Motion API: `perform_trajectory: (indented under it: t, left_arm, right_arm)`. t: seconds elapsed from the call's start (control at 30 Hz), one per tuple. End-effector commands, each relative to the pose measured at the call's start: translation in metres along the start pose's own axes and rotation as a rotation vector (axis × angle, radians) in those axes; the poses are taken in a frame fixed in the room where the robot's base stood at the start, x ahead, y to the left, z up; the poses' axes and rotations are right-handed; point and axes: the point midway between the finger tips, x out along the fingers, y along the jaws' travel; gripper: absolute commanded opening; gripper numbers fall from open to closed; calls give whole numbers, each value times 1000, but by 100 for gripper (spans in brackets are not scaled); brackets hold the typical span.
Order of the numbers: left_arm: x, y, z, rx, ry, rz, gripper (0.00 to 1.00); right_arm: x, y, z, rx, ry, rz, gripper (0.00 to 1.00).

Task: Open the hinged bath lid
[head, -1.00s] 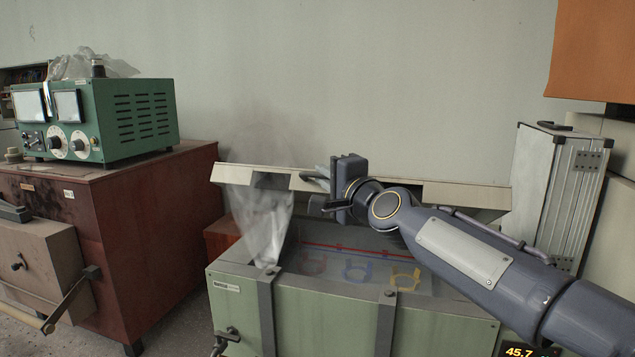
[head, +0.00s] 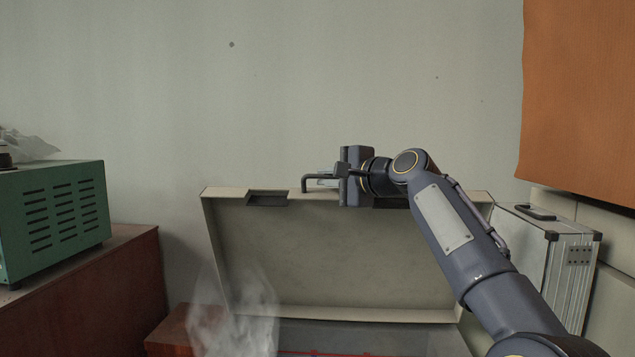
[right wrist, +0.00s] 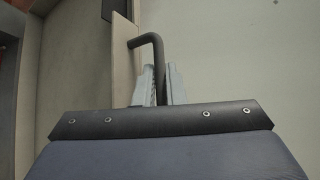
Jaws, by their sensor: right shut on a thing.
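The bath lid (head: 340,255) is a pale beige panel standing steeply raised against the wall side, its inner face toward me in the head view. Its dark bent handle (head: 304,182) sits at the top edge. My right gripper (head: 325,180) is at that edge, shut on the handle. In the right wrist view the handle (right wrist: 155,44) runs down between the two pale fingers (right wrist: 160,85), with the lid (right wrist: 122,60) beside it. Only the back of the bath opening (head: 350,338) shows at the bottom of the head view. My left gripper is not in view.
A green instrument (head: 55,215) stands on a red-brown cabinet (head: 125,290) at left. A silver case (head: 555,265) stands at right, close to my right arm. An orange panel (head: 580,95) hangs at upper right. Steam (head: 235,315) rises at lower left of the lid.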

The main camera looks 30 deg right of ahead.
Motion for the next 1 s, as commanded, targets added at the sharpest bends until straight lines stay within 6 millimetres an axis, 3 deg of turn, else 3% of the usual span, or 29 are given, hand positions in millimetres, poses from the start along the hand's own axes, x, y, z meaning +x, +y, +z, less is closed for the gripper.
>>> perform_trajectory:
  t: [0.57,0.6,0.73,1.0]
  left_arm:
    - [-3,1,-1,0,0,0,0]
    - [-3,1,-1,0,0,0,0]
    - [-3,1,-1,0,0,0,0]
    - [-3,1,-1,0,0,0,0]
  right_arm:
    - [2,-1,-6,20,-1,28,0]
    - [2,-1,-6,20,-1,28,15]
    - [2,-2,-6,20,-1,26,32]
    - [1,-2,-6,21,-1,25,32]
